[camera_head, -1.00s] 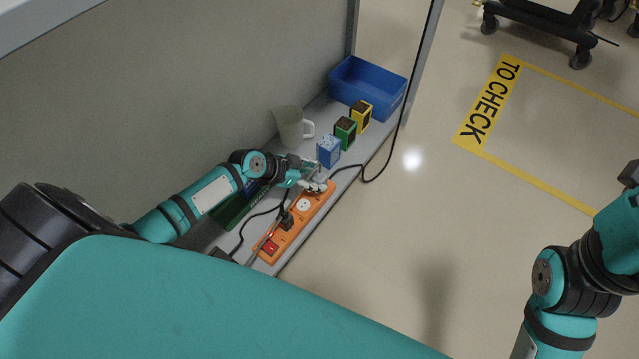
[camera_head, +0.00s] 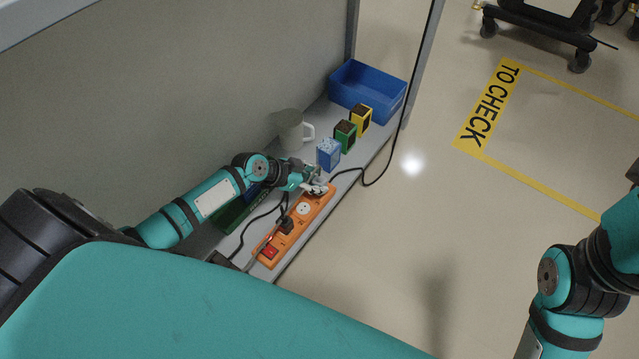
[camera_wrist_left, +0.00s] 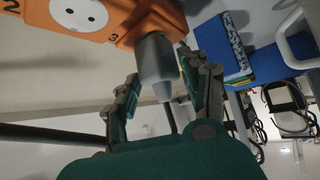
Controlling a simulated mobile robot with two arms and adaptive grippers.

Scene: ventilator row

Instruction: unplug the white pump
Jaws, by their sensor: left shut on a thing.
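The orange power strip (camera_head: 262,258) lies along the shelf, with a red switch at its near end. My left gripper (camera_head: 316,184) is at the strip's far end. In the left wrist view, its fingers (camera_wrist_left: 158,72) are shut around a grey plug (camera_wrist_left: 157,62) with a cord behind it. The plug's front meets the orange strip (camera_wrist_left: 120,18) beside the number 3; I cannot tell how deep it sits. A black plug (camera_head: 285,226) sits in the strip nearer the switch, with an empty white socket (camera_head: 303,208) between. No white pump can be made out. My right gripper is out of view.
Blue (camera_head: 328,153), green (camera_head: 345,135) and yellow (camera_head: 361,117) boxes stand beyond the strip. A mug (camera_head: 289,130) and a blue bin (camera_head: 368,92) are also on the shelf. A black cable (camera_head: 372,182) loops over the shelf's edge.

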